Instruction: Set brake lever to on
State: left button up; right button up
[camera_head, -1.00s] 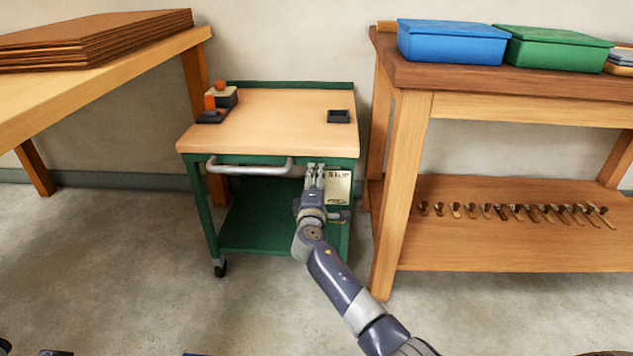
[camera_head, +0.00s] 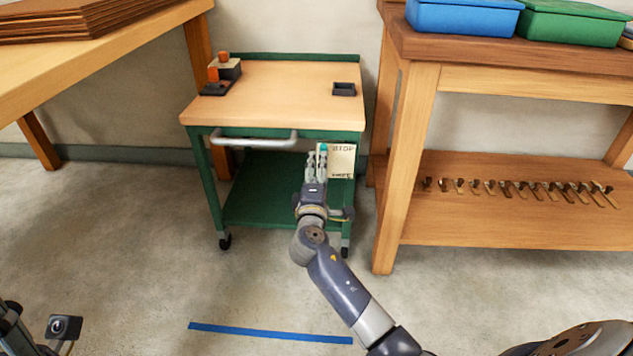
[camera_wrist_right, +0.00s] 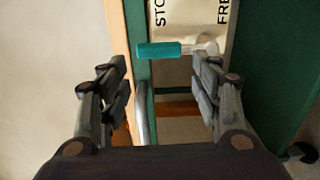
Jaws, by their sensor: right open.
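The brake lever has a teal handle (camera_wrist_right: 158,50) and a pale round pivot (camera_wrist_right: 207,46) on a cream label plate (camera_wrist_right: 197,14), whose lettering, partly cut off, reads like STOP and FREE. In the head view the plate (camera_head: 342,160) hangs under the cart's right front edge, and the teal handle (camera_head: 323,148) shows at my fingertips. My right gripper (camera_head: 317,152) is open, its fingers pointing at the lever. In the right wrist view the handle lies just beyond the gap between my fingertips (camera_wrist_right: 160,75); contact is not clear. My left gripper's fingers are not visible.
The green cart (camera_head: 275,95) has a wooden top, a grey handle bar (camera_head: 253,140) and casters. A wooden bench (camera_head: 410,170) with blue (camera_head: 463,15) and green (camera_head: 570,20) boxes stands close on the right. A blue floor strip (camera_head: 270,333) lies in front on open floor.

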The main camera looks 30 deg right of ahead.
jog(key=shift+v, duration=2.1)
